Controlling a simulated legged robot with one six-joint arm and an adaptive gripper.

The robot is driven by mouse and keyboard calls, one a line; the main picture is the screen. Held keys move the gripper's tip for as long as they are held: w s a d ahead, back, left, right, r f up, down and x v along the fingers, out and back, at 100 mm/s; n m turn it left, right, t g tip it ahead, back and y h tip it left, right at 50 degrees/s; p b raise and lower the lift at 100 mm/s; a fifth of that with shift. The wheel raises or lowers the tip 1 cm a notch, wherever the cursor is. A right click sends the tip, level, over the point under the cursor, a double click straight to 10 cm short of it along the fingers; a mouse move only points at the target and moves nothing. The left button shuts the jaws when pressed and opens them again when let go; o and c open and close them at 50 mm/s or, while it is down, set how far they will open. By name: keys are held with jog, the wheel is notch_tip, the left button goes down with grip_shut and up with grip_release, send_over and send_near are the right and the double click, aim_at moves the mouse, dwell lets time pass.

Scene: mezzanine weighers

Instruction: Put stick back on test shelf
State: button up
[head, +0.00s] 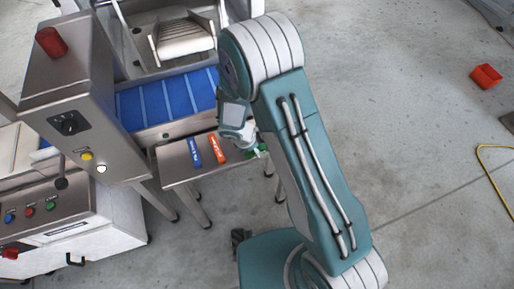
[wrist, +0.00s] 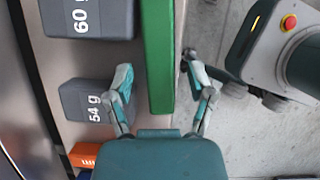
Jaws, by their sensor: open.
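A green stick (wrist: 158,55) lies lengthwise between the two fingers of my gripper (wrist: 159,78) in the wrist view, along the right edge of the steel test shelf (wrist: 75,60). The fingers are spread, with a gap on each side of the stick. In the head view the test shelf (head: 178,168) carries a blue stick (head: 194,152) and an orange stick (head: 217,147). Green shows by my gripper (head: 258,151) at the shelf's right end, mostly hidden by my arm. The orange stick (wrist: 84,155) also shows in the wrist view.
Grey blocks marked 60 g (wrist: 88,18) and 54 g (wrist: 92,100) sit left of the green stick. A blue conveyor belt (head: 165,100) and a steel control cabinet (head: 85,100) stand beside the shelf. A red bin (head: 486,76) lies on open floor at far right.

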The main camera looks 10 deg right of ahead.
jog(key=v, duration=1.1)
jog(key=s+d+r+m+y, duration=0.1)
jog(key=d+r+m, duration=0.35)
jog(key=r, duration=0.45)
jog(key=s+d+r+m+t+y, duration=0.1)
jog(key=s+d+r+m, duration=0.3)
jog(key=s+r+m, duration=0.4)
jog(key=s+d+r+m+t+y, duration=0.2)
jog(key=s+d+r+m, duration=0.3)
jog(key=s+r+m, duration=0.3)
notch_tip(320, 180, up, 2)
jog(key=shift+d+m+t, duration=0.15)
jog(key=shift+m+t, duration=0.35)
jog(key=shift+m, duration=0.35)
jog(key=shift+c, duration=0.9)
